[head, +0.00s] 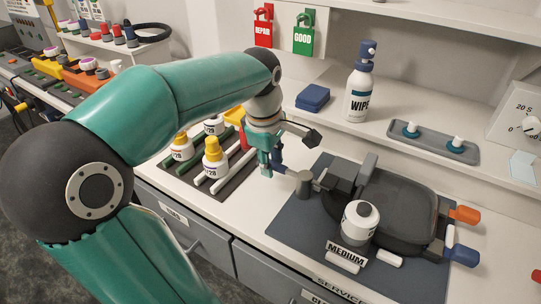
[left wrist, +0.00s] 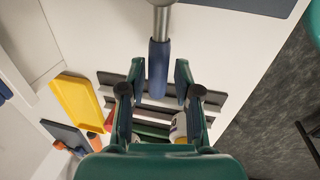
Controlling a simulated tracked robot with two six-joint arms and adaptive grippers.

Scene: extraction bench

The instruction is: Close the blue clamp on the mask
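The dark grey mask (head: 395,205) lies on a blue-grey mat at the right. A blue clamp tab (head: 462,255) sticks out from its right side, below an orange tab (head: 465,214). A blue handle on a grey metal rod, seen in the left wrist view (left wrist: 158,70), points towards my left gripper (left wrist: 158,78). The fingers stand open on both sides of this handle, with gaps. In the head view the gripper (head: 272,160) is left of the mask, by a metal cylinder (head: 303,184). My right gripper is out of view.
A white jar (head: 359,222) and a MEDIUM label (head: 347,253) stand in front of the mask. A dark tray (head: 215,186) with yellow-capped bottles is at the left. A wipe bottle (head: 359,90) stands on the shelf behind. The bench between tray and mat is mostly clear.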

